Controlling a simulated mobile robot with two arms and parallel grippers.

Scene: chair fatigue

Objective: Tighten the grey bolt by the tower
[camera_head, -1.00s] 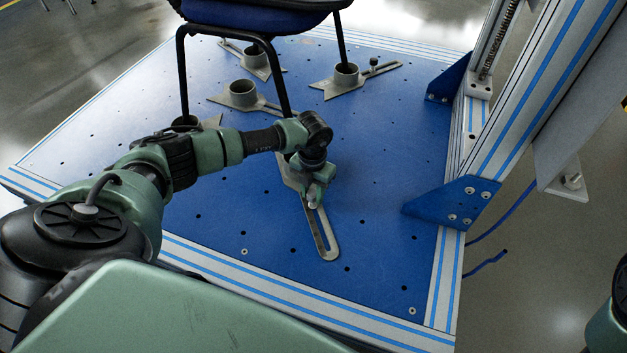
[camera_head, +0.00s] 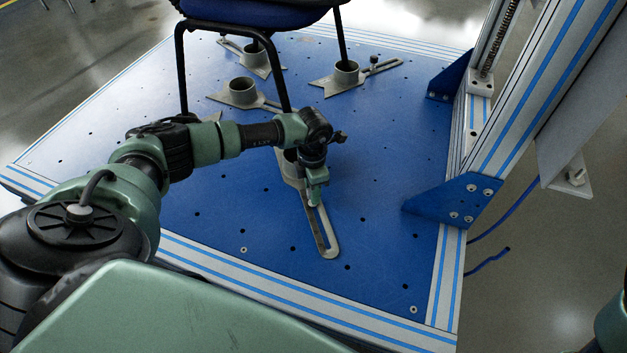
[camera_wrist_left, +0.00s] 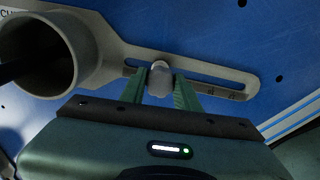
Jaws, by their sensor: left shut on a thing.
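The grey bolt (camera_wrist_left: 160,78) stands in the slot of a grey slotted bracket (camera_wrist_left: 225,75) in the left wrist view. My left gripper (camera_wrist_left: 160,90) is shut on the bolt, with one green finger on each side of it. In the head view, my left gripper (camera_head: 315,200) points down over the bracket's slot. The bracket (camera_head: 328,245) lies on the blue plate, and the bolt is hidden there by the fingers. The bracket's round cup (camera_wrist_left: 38,52) holds a dark chair leg. The tower (camera_head: 535,90) rises to the right. My right gripper is out of view.
The blue plate (camera_head: 380,215) is clear between this bracket and the tower. A blue gusset (camera_head: 455,203) braces the tower's foot. Another bracket (camera_head: 345,80) with a bolt (camera_head: 374,62) stands farther back. The chair (camera_head: 250,15) stands over the brackets, close to my arm.

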